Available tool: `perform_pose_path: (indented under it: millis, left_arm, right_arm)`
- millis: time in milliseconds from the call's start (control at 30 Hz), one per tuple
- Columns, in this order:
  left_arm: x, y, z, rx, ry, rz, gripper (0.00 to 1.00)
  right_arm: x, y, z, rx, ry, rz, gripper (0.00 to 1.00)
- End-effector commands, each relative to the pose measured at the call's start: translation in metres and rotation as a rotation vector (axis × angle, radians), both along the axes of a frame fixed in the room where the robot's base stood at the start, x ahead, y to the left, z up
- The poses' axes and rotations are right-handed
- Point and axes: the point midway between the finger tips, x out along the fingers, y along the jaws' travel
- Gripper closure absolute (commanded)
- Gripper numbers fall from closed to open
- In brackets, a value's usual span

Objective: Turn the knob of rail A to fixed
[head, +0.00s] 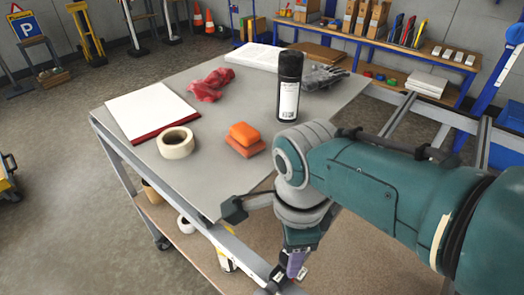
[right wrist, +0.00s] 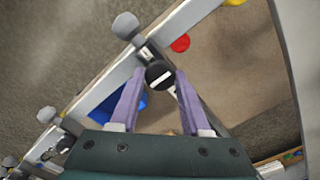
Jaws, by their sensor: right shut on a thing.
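In the right wrist view a round black knob (right wrist: 159,75) with a white bar across its face sits on a grey metal rail (right wrist: 190,22). The bar lies nearly level in that picture, its right end a little higher. My right gripper (right wrist: 159,82) has its purple fingers on both sides of the knob and is shut on it. In the head view my right gripper (head: 292,268) is low at the table's near corner, and the knob is hidden there. I cannot read any rail letter or setting mark. My left gripper is not in view.
Grey round-headed parts (right wrist: 125,26) stand along the rail. A grey table (head: 215,115) holds a black can (head: 289,85), a tape roll (head: 176,143), orange sponges (head: 245,138) and a white pad (head: 150,108). A blue-framed bench (head: 390,45) stands behind.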

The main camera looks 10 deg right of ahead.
Motion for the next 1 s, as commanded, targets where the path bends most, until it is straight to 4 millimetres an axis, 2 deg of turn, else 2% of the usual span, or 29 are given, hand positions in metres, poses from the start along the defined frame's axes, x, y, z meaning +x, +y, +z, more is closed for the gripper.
perform_pose_path:
  millis: [467, 500, 767, 1000]
  left_arm:
    - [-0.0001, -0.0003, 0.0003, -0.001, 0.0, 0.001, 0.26]
    - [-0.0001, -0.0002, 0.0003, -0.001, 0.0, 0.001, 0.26]
    - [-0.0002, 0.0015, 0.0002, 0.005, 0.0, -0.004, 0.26]
    - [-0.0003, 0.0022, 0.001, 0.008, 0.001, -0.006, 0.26]
  right_arm:
    - [0.0009, 0.0004, 0.0007, 0.002, -0.002, -0.017, 1.0]
    - [0.0009, 0.0004, 0.0007, 0.002, -0.002, -0.017, 0.51]
    - [0.0006, 0.0001, 0.0005, 0.001, -0.001, -0.015, 0.23]
    - [0.0005, -0.0001, 0.0014, 0.0, -0.001, -0.014, 0.23]
